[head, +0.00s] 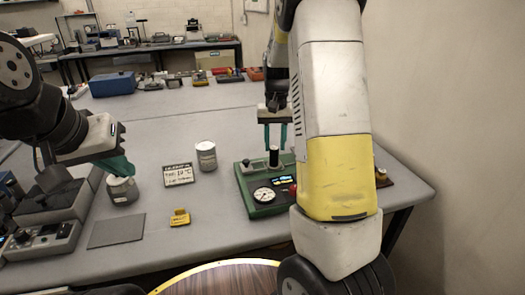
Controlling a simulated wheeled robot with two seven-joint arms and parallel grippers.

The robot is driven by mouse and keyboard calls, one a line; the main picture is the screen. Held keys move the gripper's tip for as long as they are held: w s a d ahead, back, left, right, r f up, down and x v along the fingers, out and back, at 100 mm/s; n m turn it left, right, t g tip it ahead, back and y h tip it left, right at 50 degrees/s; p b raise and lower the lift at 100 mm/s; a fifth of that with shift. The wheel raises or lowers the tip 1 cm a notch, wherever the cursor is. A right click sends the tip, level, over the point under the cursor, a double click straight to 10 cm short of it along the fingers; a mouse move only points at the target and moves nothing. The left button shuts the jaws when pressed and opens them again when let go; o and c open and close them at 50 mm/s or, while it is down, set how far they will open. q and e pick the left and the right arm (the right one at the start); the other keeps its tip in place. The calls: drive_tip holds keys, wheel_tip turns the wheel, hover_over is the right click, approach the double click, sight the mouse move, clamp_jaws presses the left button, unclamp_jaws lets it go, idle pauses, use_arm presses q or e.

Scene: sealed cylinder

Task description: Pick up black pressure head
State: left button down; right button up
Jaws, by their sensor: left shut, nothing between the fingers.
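A black cylinder (273,157), which looks like the black pressure head, stands upright on a green instrument (263,206) with a round dial and a small display. My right gripper (275,147) points straight down over it with its two teal fingers apart, one on each side of the cylinder's top. I cannot tell whether the fingers touch it. My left gripper (127,168) is shut and empty at the left, its teal fingertips just above or in front of a grey can (122,192). A second grey can (206,156) stands upright mid-table.
A yellow tag (180,217) and a grey mat (117,230) lie near the front. Grey equipment (42,240) fills the left. My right arm hides the table's right part. A blue box (112,84) stands at the back.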

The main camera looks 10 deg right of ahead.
sight(274, 156)
wheel_tip(274, 156, down, 5)
drive_tip(key=shift+w+f, duration=0.1)
clamp_jaws()
